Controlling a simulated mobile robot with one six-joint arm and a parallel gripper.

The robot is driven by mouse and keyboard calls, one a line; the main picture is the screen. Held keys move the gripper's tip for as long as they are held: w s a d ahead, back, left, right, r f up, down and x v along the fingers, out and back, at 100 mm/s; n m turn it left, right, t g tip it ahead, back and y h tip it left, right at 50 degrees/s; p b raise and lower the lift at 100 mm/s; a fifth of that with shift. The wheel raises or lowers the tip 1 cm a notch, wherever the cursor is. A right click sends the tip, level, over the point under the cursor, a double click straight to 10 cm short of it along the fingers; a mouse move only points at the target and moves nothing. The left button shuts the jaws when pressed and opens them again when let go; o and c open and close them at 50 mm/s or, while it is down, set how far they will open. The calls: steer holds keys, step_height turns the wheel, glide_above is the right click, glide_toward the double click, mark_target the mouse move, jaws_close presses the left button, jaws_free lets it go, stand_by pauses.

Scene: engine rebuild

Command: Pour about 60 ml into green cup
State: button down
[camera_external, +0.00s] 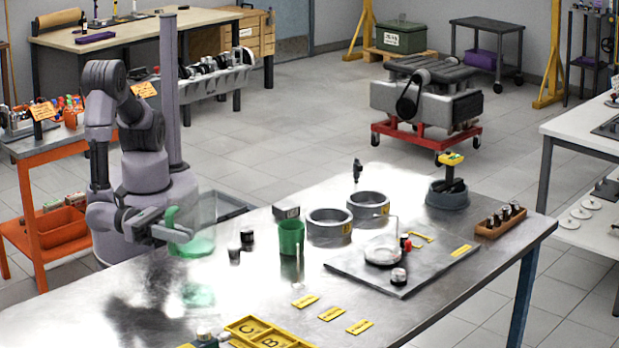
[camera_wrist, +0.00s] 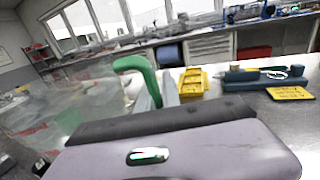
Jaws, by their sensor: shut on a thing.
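My gripper (camera_external: 172,228) is shut on the green handle of a clear jug (camera_external: 203,212), above the left part of the steel table. The jug looks roughly upright, with green liquid low in it. The cup's inside is too small to judge.
Small black parts (camera_external: 246,238) stand between jug and cup. Two metal rings (camera_external: 330,228) lie just right of the cup. A yellow lettered tray (camera_external: 265,330) and yellow labels (camera_external: 331,313) lie toward the front. A grey plate with parts (camera_external: 345,264) is farther right.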

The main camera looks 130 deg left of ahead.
steer(key=w+a+r+n+g+y+p, duration=0.1)
steer(key=w+a+n+y, duration=0.1)
steer(key=w, duration=0.3)
steer(key=w+a+r+n+g+y+p, duration=0.1)
steer(key=w+a+r+y, duration=0.15)
steer(key=w, duration=0.35)
steer(key=w+a+r+n+g+y+p, duration=0.2)
steer(key=w+a+r+n+g+y, duration=0.2)
steer(key=w+a, duration=1.1)
steer(key=a+n+g+y, duration=0.1)
steer(key=a+g+y, duration=0.1)
steer(key=a, duration=0.1)
steer(key=shift+w+a+n+g+p, duration=0.25)
steer(key=shift+n+g+p, duration=0.15)
steer(key=shift+r, duration=0.15)
